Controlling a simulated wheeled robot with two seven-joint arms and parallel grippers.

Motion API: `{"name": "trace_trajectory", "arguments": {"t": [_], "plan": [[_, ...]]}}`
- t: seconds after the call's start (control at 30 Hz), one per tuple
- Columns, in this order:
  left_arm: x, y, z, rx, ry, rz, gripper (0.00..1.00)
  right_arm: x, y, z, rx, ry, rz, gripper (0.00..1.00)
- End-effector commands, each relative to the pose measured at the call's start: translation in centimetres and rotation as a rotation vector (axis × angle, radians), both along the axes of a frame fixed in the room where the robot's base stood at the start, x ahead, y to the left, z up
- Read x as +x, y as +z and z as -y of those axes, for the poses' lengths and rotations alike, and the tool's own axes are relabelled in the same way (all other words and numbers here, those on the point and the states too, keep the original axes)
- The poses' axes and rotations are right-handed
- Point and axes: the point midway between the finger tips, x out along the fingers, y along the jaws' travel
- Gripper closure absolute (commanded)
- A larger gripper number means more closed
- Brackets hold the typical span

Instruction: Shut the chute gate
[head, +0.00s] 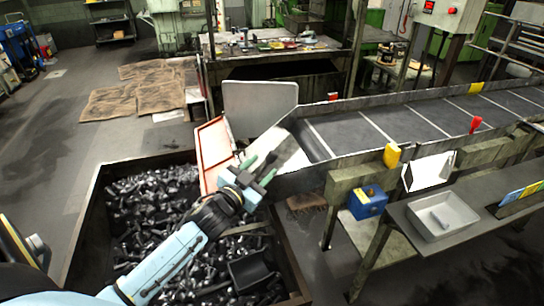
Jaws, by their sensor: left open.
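A pale panel with red edges (212,143) stands tilted at the left of the conveyor's discharge end, above the bolt bin; it looks like the chute gate, swung out from the mouth. The metal chute (291,152) slopes down from the belt end toward the bin. A plain grey plate (258,104) stands upright behind it. My left gripper (262,167) is open and empty, in front of the chute mouth and just right of the red-edged panel. It hides the panel's lower right part and the chute's lip. I cannot tell whether it touches either. My right gripper is out of view.
A dark bin (85,215) full of bolts lies under my left arm, with a black scoop (250,270) in it. The conveyor (420,118) runs off to the right, with yellow and red tabs. A bench (470,238) with a grey tray (442,215) stands front right, near a blue box (367,202).

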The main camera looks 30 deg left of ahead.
Motion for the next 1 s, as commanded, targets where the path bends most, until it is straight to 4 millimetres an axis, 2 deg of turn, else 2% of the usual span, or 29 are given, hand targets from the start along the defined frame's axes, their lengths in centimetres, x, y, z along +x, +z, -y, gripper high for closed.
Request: {"name": "trace_trajectory", "arguments": {"t": [0.1, 0.3, 0.5, 0.77, 1.0], "plan": [[2.3, 0.2, 0.0, 0.0, 0.0, 0.002, 0.54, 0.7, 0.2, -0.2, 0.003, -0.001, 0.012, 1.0], [4.8, 0.0, 0.0, 0.0, 0.001, 0.0, 0.54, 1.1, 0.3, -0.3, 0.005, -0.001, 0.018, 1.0], [5.8, 0.0, 0.0, -0.001, 0.0, -0.001, 0.54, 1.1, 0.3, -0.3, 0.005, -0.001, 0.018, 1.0], [5.8, -0.1, 0.0, -0.001, 0.001, -0.002, 0.54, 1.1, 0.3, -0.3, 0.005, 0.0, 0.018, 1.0], [5.8, -0.1, 0.0, -0.001, 0.0, -0.001, 0.86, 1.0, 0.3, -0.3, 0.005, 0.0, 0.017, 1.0]]}}
